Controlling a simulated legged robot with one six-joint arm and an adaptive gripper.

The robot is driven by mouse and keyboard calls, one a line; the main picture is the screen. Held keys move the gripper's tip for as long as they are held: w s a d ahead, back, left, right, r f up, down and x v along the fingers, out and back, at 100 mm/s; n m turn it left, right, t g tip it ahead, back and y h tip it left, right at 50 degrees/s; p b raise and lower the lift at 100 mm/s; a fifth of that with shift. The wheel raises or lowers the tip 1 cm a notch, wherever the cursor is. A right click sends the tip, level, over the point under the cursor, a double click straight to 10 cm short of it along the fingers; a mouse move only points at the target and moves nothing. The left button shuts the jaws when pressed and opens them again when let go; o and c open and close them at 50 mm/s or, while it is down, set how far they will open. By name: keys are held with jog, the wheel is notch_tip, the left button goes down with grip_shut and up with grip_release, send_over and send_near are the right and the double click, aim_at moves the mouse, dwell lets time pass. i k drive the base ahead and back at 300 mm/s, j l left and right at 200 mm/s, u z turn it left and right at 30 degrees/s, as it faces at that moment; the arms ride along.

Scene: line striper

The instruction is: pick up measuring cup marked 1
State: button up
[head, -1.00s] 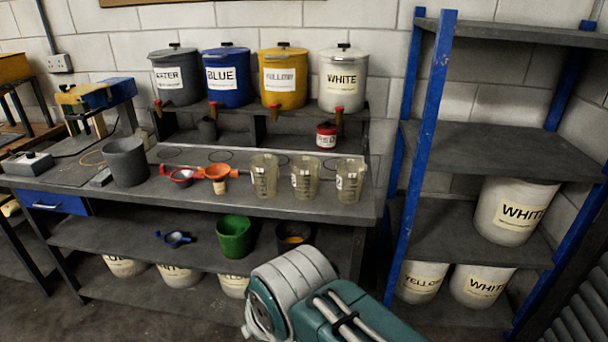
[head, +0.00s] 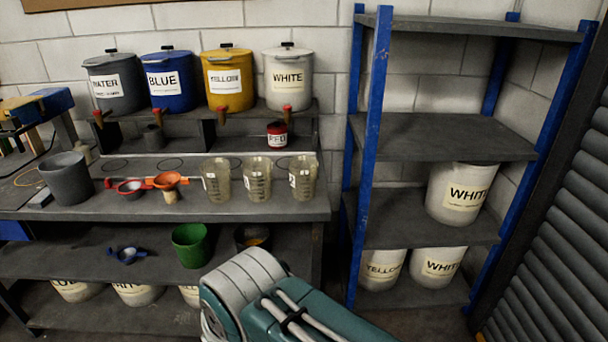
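Three clear, brownish measuring cups stand upright in a row near the right end of the workbench top: the left cup (head: 217,182), the middle cup (head: 257,180) and the right cup (head: 303,178). Each carries a small white label. The marks are too small to read surely, so I cannot tell which cup is marked 1. My arm shows at the bottom middle, in front of the bench, but my gripper is out of view.
An orange funnel (head: 170,184), red scoop (head: 130,188) and grey bucket (head: 68,179) stand left of the cups. A red tin (head: 277,134) and labelled drums, such as the white one (head: 288,79), are behind. A blue-post shelf (head: 440,137) stands right.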

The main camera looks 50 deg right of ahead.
aim_at(215, 174)
jog(key=i+z, duration=0.25)
jog(key=i, duration=1.15)
